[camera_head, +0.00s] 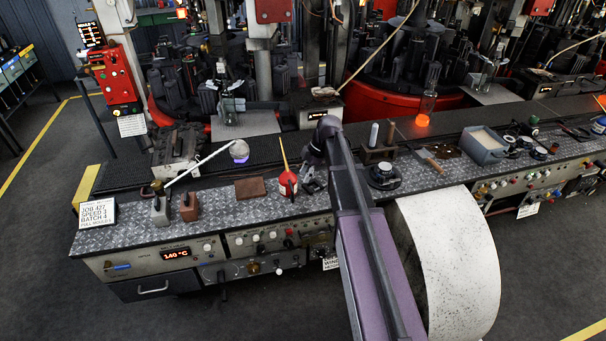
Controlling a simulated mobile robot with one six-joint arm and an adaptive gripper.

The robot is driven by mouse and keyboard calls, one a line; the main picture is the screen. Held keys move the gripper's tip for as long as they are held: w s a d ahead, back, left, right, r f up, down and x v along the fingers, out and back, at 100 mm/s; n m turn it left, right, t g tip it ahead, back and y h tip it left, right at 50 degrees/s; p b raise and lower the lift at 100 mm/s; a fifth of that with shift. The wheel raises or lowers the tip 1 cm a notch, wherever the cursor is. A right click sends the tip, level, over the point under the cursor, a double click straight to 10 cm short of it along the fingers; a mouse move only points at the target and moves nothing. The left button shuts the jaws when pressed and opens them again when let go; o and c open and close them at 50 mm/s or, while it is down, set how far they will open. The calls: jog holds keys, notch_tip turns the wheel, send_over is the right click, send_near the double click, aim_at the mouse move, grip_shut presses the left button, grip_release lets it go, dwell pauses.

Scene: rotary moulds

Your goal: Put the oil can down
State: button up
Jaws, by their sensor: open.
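The oil can (288,184) looks like the small red can with a long thin yellow spout pointing up. It stands upright on the metal-plated bench top (232,214), near the middle of the bench. My gripper (311,184) is open just to the right of the can, low over the bench. A narrow gap seems to lie between them, but whether a finger touches the can is too small to tell. My arm comes in from the lower right and hides part of the bench behind it.
Left of the can lie a brown block (250,188), a brown pot (189,207) and a grey pot (160,211) with a long pale rod. A round dark item (383,174) and a grey bin (483,147) stand to the right.

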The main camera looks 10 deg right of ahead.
jog(key=shift+d+r+p, duration=0.2)
jog(key=shift+r+p, duration=0.1)
jog(key=shift+r, duration=0.25)
jog(key=shift+s, duration=0.1)
dwell(0.3)
jog(key=s+a+m+h, duration=0.2)
jog(key=s+m, duration=0.7)
jog(key=s, duration=0.1)
jog(key=s+a+f+m+h, duration=0.1)
jog(key=s+a+m+h, duration=0.1)
jog(key=s+m, duration=0.7)
jog(key=shift+s+a+f+h, duration=0.2)
jog(key=shift+s+a+h, duration=0.1)
jog(key=shift+s, duration=0.65)
jog(key=shift+f, duration=0.1)
